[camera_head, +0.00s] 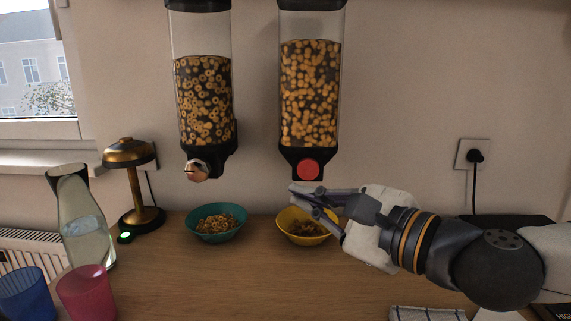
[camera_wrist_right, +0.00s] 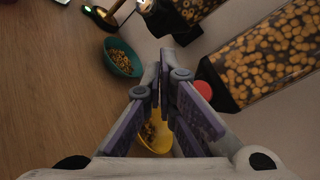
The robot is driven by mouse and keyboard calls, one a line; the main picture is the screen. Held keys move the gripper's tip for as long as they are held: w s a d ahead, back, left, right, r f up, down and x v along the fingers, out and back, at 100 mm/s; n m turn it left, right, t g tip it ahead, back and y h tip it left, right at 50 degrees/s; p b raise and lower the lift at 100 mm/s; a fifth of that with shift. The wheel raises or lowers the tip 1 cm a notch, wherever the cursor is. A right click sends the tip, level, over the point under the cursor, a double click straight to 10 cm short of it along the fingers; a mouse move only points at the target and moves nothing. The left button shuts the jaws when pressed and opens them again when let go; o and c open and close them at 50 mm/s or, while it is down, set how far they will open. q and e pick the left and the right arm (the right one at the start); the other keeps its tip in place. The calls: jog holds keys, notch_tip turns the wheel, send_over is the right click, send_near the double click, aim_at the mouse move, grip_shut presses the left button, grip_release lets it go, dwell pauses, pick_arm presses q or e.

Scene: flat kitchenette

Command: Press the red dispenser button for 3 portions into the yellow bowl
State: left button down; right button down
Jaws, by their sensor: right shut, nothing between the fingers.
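The red dispenser button (camera_head: 308,169) sits at the bottom front of the right cereal dispenser (camera_head: 310,95) on the wall; it also shows in the right wrist view (camera_wrist_right: 286,90). The yellow bowl (camera_head: 287,233) stands on the counter below it with some cereal inside; my gripper partly hides it. In the right wrist view the bowl (camera_wrist_right: 152,148) shows between and behind the fingers. My right gripper (camera_head: 296,192) is shut and empty, just below and left of the red button and apart from it, above the bowl. My left gripper is not in view.
A second dispenser (camera_head: 204,100) with a pale knob (camera_head: 197,171) hangs at left above a teal bowl (camera_head: 215,236) of cereal. A brass lamp (camera_head: 131,165), a carafe (camera_head: 82,225), a blue cup (camera_head: 24,296) and a pink cup (camera_head: 87,293) stand at left. A striped cloth (camera_head: 427,313) lies in front.

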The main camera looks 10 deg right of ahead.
aim_at(308, 169)
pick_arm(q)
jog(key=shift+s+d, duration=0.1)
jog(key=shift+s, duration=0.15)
pick_arm(e)
jog(key=shift+s+d+r, duration=0.1)
jog(key=shift+s+d, duration=0.05)
jog(key=shift+s, duration=0.05)
